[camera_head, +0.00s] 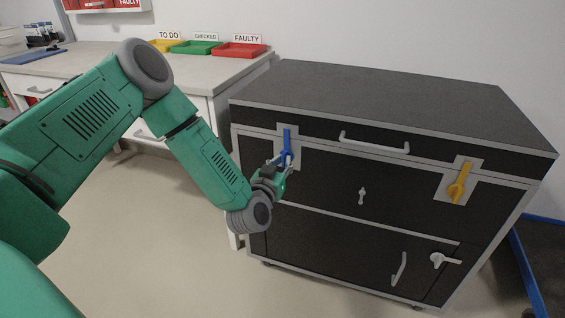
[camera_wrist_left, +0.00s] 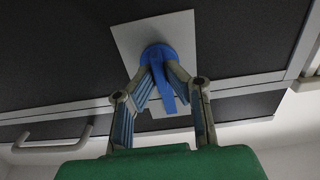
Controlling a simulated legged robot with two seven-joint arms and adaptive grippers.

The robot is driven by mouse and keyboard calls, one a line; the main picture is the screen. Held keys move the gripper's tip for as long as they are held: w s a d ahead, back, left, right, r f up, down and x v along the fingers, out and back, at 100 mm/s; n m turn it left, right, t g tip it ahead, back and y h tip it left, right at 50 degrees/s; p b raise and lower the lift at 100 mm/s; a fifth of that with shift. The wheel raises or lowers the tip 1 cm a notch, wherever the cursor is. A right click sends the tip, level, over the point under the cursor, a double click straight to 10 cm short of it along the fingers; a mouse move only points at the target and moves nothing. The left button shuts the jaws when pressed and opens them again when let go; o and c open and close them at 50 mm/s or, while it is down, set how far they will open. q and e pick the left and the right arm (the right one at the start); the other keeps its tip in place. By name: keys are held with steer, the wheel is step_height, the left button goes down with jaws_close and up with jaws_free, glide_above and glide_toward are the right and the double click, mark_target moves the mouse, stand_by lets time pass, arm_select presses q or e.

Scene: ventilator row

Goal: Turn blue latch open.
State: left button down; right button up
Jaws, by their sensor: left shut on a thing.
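The blue latch (camera_head: 287,141) is on the front of a black cabinet with grey edges, near its upper left corner, on a light metal plate. In the left wrist view the blue latch (camera_wrist_left: 159,58) has a round hub and a straight handle pointing down the picture, between the fingers. My left gripper (camera_head: 286,160) is at the latch, its fingers closed in around the handle; it also shows in the left wrist view (camera_wrist_left: 161,82). The fingers hide part of the handle's sides. My right gripper is not in view.
The black cabinet (camera_head: 340,90) also carries a yellow latch (camera_head: 459,183), a lid handle (camera_head: 374,143) and a white lower latch (camera_head: 445,260). A counter behind holds yellow, green and red trays (camera_head: 238,50). Open floor lies left of the cabinet.

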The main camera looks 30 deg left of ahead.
arm_select(q)
steer(key=n, duration=0.6)
steer(key=n+b, duration=0.1)
steer(key=n, duration=1)
steer(key=shift+s+a+f+n+b, duration=0.15)
steer(key=shift+a+f+n+b, duration=0.15)
steer(key=shift+f+b, duration=0.1)
stand_by(0.5)
steer(key=c, duration=1.6)
jaws_free()
steer(key=shift+c, duration=0.2)
